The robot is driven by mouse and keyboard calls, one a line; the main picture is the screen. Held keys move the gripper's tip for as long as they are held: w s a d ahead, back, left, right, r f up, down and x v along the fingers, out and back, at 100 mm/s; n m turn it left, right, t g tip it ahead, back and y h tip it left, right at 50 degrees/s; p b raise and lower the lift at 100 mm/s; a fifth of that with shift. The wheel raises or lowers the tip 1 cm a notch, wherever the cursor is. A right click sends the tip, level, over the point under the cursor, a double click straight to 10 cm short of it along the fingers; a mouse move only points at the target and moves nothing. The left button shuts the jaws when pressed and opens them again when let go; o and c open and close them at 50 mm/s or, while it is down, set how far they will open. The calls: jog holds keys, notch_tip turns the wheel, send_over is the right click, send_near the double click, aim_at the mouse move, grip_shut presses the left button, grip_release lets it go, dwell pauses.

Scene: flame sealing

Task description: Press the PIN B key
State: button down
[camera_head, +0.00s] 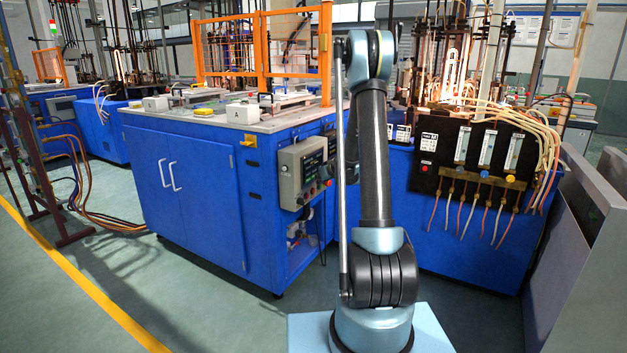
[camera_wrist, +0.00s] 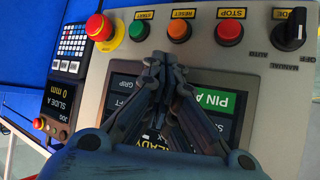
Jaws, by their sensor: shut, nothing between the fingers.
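A beige control panel (camera_wrist: 277,118) with a dark touchscreen fills much of the wrist view, seen upside down. It also shows in the head view (camera_head: 290,185) on the side of the blue cabinet. A green PIN A key (camera_wrist: 216,101) is readable on the screen. I cannot pick out the PIN B key; my gripper covers the middle of the screen. My gripper (camera_wrist: 161,55) is shut and empty in front of the screen, its tips near the screen's edge towards the button row. Whether it touches cannot be told.
Beside the screen sit a red emergency stop (camera_wrist: 99,27), a green button (camera_wrist: 139,30), an orange reset button (camera_wrist: 179,30), a red stop button (camera_wrist: 229,32) and a black mode knob (camera_wrist: 289,30). A separate SLIDE A unit (camera_wrist: 62,100) with keypad lies left.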

jog(key=shift+d, duration=0.1)
dwell(0.5)
jog(key=shift+s+d, duration=0.4)
jog(key=shift+d, duration=0.05)
jog(key=s+d, duration=0.1)
jog(key=d, duration=0.1)
jog(key=s+d, duration=0.2)
dwell(0.6)
dwell(0.5)
